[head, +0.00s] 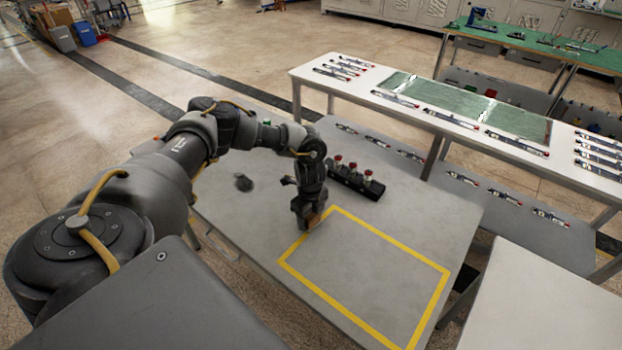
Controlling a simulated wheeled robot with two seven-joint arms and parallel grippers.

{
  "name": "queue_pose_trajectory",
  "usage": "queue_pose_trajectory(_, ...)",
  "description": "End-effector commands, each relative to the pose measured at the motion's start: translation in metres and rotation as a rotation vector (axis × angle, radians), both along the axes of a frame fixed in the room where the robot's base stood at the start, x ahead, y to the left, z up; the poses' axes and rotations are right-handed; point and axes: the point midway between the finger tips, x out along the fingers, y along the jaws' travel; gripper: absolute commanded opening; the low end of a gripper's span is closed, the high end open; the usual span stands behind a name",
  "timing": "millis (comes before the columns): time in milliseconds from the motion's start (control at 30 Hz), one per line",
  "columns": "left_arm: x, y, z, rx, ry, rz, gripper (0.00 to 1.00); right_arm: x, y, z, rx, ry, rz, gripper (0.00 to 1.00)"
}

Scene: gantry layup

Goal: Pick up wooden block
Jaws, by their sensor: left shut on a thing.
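The wooden block (313,220) is a small orange-brown piece at the tip of my left gripper (308,222), mostly hidden by the fingers. My left gripper points down over the grey table (232,213), at the upper left corner of the yellow taped rectangle (365,228), and is shut on the block. I cannot tell whether the block touches the table. My right gripper is not in view.
A black rack with red-topped parts (357,179) stands just behind and right of the left gripper. A small dark object (243,182) lies on the table to the left. The taped rectangle is empty. A white bench (345,100) with tools stands behind.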

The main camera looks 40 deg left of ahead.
Motion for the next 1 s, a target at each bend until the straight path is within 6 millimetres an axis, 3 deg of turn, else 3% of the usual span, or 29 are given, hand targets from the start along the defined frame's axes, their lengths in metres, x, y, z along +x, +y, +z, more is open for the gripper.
queue_pose_trajectory(367,0.000,0.000,0.003,-0.001,-0.001,0.000,0.32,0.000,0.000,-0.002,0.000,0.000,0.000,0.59)
queue_pose_trajectory(567,0.002,-0.001,0.025,-0.002,-0.006,-0.001,0.32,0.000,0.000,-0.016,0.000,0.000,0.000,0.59)
queue_pose_trajectory(867,-0.043,-0.030,0.094,-0.001,-0.007,-0.007,0.32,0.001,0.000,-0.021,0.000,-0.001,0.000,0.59)
queue_pose_trajectory(1000,-0.070,-0.049,0.108,0.000,-0.004,-0.009,0.32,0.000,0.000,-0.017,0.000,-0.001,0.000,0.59)
